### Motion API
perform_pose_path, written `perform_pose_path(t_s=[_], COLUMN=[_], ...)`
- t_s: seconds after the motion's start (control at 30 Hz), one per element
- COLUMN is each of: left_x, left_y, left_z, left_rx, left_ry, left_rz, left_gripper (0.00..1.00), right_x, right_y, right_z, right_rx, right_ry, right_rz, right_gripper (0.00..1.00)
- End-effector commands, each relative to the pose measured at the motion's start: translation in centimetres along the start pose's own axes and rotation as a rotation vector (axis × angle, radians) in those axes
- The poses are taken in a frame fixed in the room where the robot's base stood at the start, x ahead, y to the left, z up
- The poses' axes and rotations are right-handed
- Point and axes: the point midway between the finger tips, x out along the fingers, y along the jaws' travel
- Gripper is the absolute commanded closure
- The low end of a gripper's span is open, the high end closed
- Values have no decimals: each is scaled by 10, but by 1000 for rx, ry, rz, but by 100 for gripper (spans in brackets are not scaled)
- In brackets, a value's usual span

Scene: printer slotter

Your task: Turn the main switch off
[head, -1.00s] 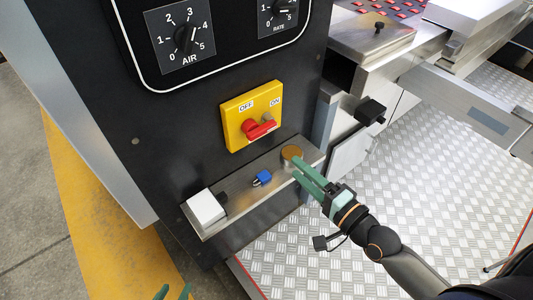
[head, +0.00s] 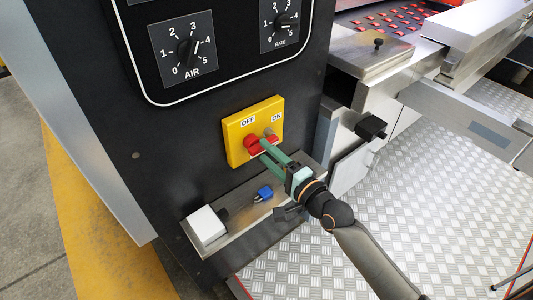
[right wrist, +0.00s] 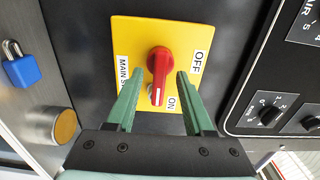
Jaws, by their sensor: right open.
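The main switch is a red rotary handle (right wrist: 158,72) on a yellow plate (head: 230,145) marked OFF and ON, fixed to the dark machine panel. In the right wrist view the handle's white mark points toward the ON label. My right gripper (head: 264,147) is at the switch, and in the right wrist view its open green fingers (right wrist: 158,88) stand on either side of the handle with gaps showing. In the head view the fingers partly cover the handle. My left gripper is not in view now.
Below the switch a metal ledge (head: 240,218) carries a blue padlock (head: 264,193) and a white box (head: 206,225). A brass-coloured round button (right wrist: 65,126) shows in the right wrist view. The AIR dial (head: 187,50) and RATE dial (head: 285,20) are above.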

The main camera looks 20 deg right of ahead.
Motion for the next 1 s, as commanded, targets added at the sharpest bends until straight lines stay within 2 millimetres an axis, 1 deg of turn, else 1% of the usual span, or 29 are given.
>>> perform_pose_path(t_s=[0.13,0.4,0.47,0.87,0.9,1.0], left_x=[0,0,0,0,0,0], left_y=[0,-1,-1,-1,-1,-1], left_z=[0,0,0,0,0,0], left_rx=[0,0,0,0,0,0], left_ry=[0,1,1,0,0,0], left_rz=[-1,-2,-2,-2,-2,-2], left_gripper=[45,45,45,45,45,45], right_x=[8,8,8,8,8,8], right_y=[0,0,0,0,0,0], right_z=[0,1,0,0,0,0], right_rx=[1,1,1,0,0,0], right_ry=[-1,-1,-1,-1,-1,-1], right_rz=[0,1,1,1,1,1], right_gripper=[48,48,53,98,100,100])
